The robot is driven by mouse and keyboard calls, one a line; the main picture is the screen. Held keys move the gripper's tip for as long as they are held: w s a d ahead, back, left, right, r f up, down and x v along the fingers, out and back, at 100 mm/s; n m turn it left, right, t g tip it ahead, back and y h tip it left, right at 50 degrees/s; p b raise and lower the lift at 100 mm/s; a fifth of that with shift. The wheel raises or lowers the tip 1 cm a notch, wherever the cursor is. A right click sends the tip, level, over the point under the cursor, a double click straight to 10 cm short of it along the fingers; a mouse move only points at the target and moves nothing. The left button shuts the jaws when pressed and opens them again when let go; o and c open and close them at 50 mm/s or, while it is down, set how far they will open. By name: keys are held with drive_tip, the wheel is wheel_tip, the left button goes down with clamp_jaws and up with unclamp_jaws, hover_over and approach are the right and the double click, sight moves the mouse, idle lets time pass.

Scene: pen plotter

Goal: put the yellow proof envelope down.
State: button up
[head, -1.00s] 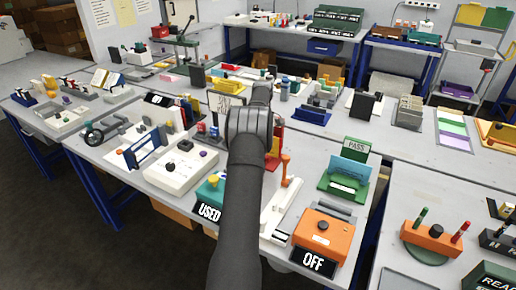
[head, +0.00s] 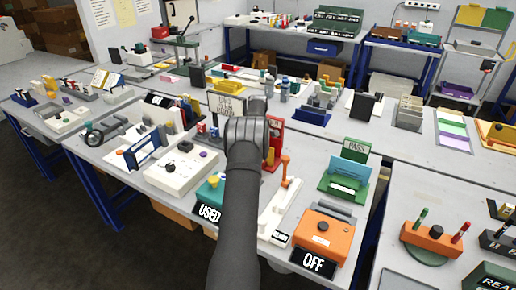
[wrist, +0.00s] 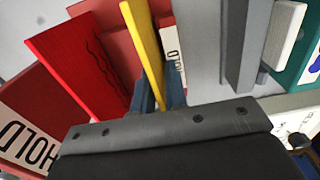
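In the wrist view the yellow proof envelope (wrist: 143,40) is seen nearly edge-on, as a thin yellow strip. Its near end lies between the two blue-grey fingers of my gripper (wrist: 159,98), which sit close against it on both sides. A red holder with a HOLD label (wrist: 35,150) is at the left, and a red panel (wrist: 75,65) stands beside the envelope. I cannot tell whether the envelope touches the holder's floor.
In the wrist view a grey upright part (wrist: 240,40) and a teal block (wrist: 300,65) are at the right. In the head view a teal USED block (head: 210,190), an orange OFF box (head: 322,238) and a green PASS stand (head: 345,180) surround my arm. The bench is crowded.

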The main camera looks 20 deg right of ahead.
drive_tip(key=shift+o, duration=0.9)
wheel_tip(320, 180, up, 12)
drive_tip(key=shift+r, duration=0.2)
wheel_tip(320, 180, down, 12)
drive_tip(key=shift+f, duration=0.1)
drive_tip(key=shift+w+r, duration=0.1)
drive_tip(key=shift+r, duration=1.8)
